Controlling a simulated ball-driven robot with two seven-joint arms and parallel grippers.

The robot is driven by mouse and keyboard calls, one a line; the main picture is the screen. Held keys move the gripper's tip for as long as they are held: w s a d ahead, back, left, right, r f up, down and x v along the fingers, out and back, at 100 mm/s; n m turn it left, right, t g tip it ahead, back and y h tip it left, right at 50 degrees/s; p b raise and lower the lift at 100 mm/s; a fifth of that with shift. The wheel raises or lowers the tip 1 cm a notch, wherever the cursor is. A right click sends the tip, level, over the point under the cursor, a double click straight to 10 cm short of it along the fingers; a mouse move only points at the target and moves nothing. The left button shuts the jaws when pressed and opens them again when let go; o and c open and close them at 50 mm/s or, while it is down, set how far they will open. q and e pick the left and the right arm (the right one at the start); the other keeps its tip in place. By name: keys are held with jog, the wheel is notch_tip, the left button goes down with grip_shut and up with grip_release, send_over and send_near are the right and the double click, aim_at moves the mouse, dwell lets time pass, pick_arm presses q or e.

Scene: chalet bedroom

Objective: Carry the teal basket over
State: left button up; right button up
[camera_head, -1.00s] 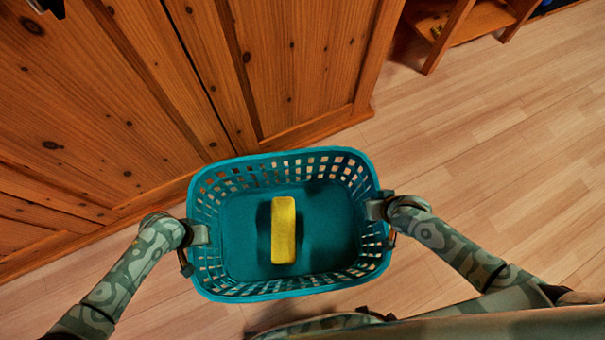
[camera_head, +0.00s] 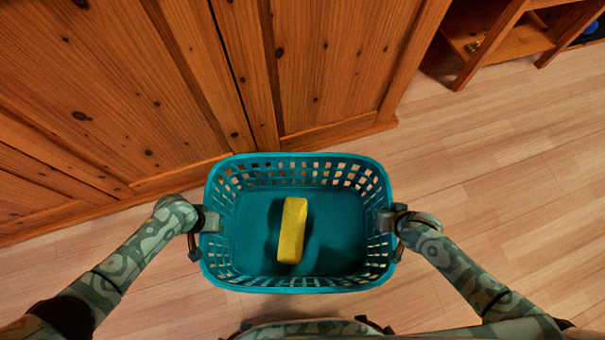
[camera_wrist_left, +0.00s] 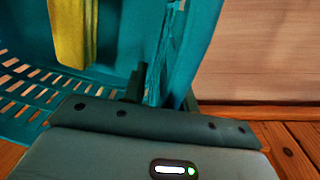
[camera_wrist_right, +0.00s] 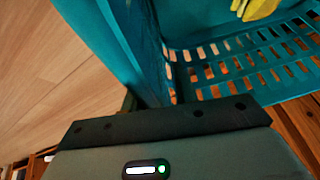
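The teal basket (camera_head: 300,284) is held between my two arms, above the floor in the head view. A yellow block (camera_head: 292,231) lies inside it, near the middle of its bottom. My left gripper (camera_head: 207,220) is shut on the basket's left end wall. My right gripper (camera_head: 388,221) is shut on its right end wall. The left wrist view shows the basket wall (camera_wrist_left: 190,50) between the fingers, with the yellow block (camera_wrist_left: 72,32) beyond. The right wrist view shows the opposite wall (camera_wrist_right: 115,45) at the fingers and part of the yellow block (camera_wrist_right: 258,8).
A wooden cabinet (camera_head: 120,90) with panelled doors stands close beyond the basket and to the left. A low wooden shelf unit (camera_head: 510,42) is at the top right. The light plank floor (camera_head: 490,170) on the right is clear.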

jog(key=shift+s, duration=0.1)
pick_arm(q)
notch_tip(320, 180, up, 11)
jog(key=a, duration=0.1)
jog(key=shift+s+a, duration=0.15)
jog(key=shift+a, duration=0.05)
pick_arm(e)
jog(key=v, duration=1.2)
